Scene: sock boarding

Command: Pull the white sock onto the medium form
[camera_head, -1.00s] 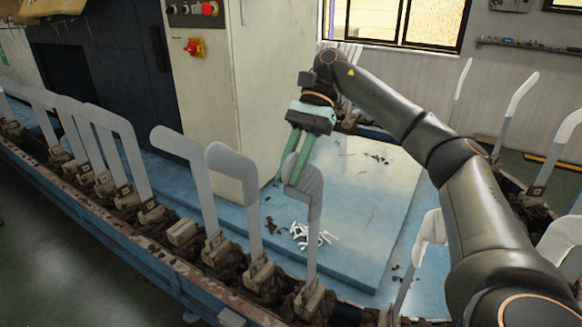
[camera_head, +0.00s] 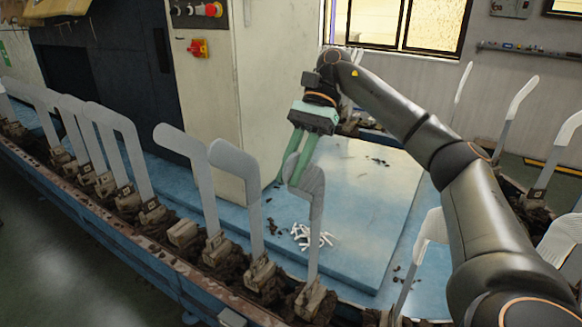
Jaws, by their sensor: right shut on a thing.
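The white sock (camera_head: 311,181) is a pale, finely ribbed sleeve over the bent toe end of one upright flat grey form (camera_head: 313,245), on the near rail. Below the sock the form's narrow leg is bare, down to its clamp. My right gripper (camera_head: 290,177) has green fingers pointing down at the sock's upper left side. It is shut on the sock; the fingers partly cover the sock's top edge. My left gripper is not in view.
More bare forms (camera_head: 236,172) stand in a row to the left, the nearest close beside the sock. Several small white pieces (camera_head: 311,236) lie on the blue platform (camera_head: 365,205) behind. More forms (camera_head: 427,235) stand at right, close to my right arm.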

